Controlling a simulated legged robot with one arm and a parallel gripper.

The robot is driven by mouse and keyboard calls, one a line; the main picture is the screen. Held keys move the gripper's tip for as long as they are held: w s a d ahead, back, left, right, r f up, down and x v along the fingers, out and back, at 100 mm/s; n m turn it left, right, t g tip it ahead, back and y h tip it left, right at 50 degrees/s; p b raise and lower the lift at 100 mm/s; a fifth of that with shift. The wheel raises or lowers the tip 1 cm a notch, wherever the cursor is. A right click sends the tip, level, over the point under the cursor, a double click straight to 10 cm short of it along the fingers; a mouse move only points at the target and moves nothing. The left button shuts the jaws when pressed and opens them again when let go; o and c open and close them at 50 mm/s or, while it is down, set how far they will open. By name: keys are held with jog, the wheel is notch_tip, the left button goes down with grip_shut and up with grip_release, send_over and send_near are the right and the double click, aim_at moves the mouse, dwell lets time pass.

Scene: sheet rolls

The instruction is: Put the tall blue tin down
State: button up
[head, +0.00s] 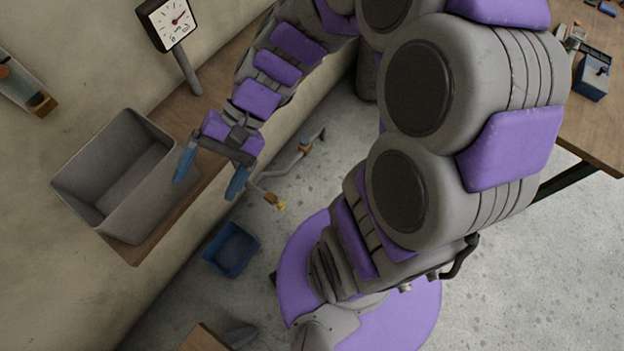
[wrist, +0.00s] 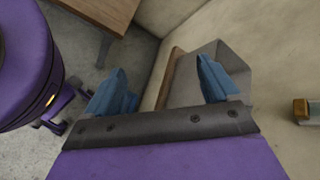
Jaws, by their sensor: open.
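My gripper (head: 212,174) is open, with its two blue fingers apart and nothing between them. In the head view it hangs at the right side of a grey open-topped bin (head: 155,202) on a wooden shelf along the wall. In the wrist view my gripper (wrist: 165,95) shows from behind, and the bin (wrist: 238,62) is partly behind the right finger. I see no tall blue tin in either view. The part of the bin's inside that shows in the head view looks empty.
A dial gauge on a post (head: 166,22) stands on the shelf behind the bin. A blue tray (head: 231,249) lies on the floor below. A wooden table with a dark blue box (head: 592,78) is at the right. A small wall fixture (head: 25,82) is at upper left.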

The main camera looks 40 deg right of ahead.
jog(key=s+d+n+h, duration=0.5)
jog(key=s+d+h, duration=0.5)
jog(key=d, duration=0.3)
jog(key=shift+s+d+f+t+h, duration=0.15)
jog(key=shift+s+d+t+h, duration=0.2)
jog(key=shift+s, duration=0.35)
jog(key=shift+a, duration=0.25)
